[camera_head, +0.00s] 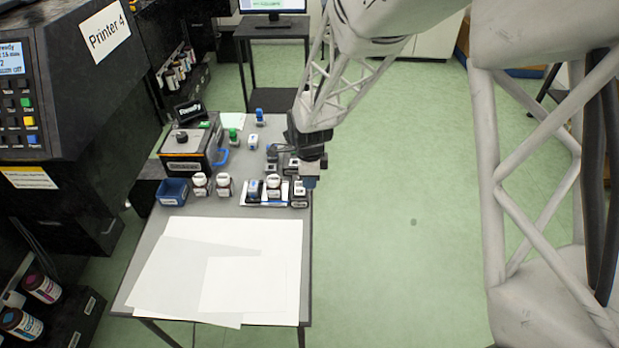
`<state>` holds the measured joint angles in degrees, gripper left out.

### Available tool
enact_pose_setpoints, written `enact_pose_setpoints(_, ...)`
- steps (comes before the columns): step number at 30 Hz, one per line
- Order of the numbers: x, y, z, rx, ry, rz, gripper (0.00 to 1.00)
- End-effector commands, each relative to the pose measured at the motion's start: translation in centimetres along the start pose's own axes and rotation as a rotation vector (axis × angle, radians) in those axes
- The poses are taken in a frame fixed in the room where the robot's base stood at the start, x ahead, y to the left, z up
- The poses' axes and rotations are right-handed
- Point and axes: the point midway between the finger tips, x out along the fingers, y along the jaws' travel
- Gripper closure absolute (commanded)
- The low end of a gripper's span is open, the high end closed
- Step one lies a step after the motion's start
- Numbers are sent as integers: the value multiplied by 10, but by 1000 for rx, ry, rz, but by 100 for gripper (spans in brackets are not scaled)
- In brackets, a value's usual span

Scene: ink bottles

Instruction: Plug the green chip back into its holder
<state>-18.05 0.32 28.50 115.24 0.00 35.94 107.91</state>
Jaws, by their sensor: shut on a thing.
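My gripper (308,170) is at the right edge of the table, above the small bottles there. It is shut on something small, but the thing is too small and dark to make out. A small green piece (204,124) shows on top of a black and orange box (184,166) at the back left of the table. I cannot tell whether it is the green chip, or whether it is seated. A bottle with a green top (233,136) stands to the right of the box. No chip holder can be made out for certain.
White paper sheets (215,265) cover the front of the table. A blue bin (173,190), two white-capped bottles (200,186) and a white tray (264,199) with bottles stand in a row behind them. A printer (75,80) rises at the left.

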Motion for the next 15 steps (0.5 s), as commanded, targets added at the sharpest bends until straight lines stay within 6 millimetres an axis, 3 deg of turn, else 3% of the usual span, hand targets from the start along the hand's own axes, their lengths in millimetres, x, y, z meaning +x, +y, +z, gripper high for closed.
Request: enact_pose_setpoints(15, -14, 0, 0, 0, 0, -1, 100)
